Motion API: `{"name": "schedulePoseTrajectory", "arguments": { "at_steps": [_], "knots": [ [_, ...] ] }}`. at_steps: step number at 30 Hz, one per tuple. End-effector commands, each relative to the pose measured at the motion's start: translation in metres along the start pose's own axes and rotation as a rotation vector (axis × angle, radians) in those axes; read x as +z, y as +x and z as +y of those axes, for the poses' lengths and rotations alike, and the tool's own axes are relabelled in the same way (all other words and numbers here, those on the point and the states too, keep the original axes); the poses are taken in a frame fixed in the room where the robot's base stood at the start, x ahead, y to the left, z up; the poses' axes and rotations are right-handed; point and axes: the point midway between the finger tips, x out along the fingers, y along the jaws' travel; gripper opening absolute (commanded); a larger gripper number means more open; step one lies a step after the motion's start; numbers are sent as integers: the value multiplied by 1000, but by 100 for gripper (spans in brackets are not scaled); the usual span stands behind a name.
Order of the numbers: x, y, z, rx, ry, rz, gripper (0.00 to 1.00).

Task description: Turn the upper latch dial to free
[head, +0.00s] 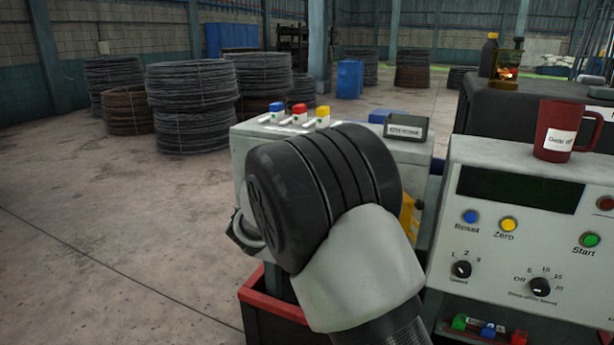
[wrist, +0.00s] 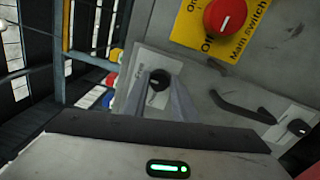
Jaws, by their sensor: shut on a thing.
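The upper latch dial, a small black knob (wrist: 158,80) on a pale plate, shows in the wrist view on the side nearer the coloured buttons. My gripper (wrist: 162,84) is shut on the dial, a grey finger on either side of it. The dial's pointer and markings are too small and too covered to read. A second black dial (wrist: 298,127) on a similar plate sits at the right, beyond a dark handle (wrist: 243,108). In the head view my arm hides the dials and my gripper.
A red main switch (wrist: 228,14) on a yellow plate is close to my gripper. The grey cabinet (head: 239,150) carries several coloured buttons on top. A control panel (head: 480,260) with a red mug (head: 556,130) stands at the right. The floor at the left is open.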

Motion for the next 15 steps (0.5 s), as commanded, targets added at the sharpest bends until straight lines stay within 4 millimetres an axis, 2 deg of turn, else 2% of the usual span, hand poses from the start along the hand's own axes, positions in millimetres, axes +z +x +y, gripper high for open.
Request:
{"name": "schedulePoseTrajectory", "arguments": {
  "at_steps": [2, 3, 5, 15],
  "knots": [
    [0, 0, 0, 0, 1, 0, 3],
    [0, 0, 0, 0, 1, -1, 32],
    [0, 0, 0, 0, 1, 0, 42],
    [0, -2, 0, 0, 0, 0, 44]
  ]
}}
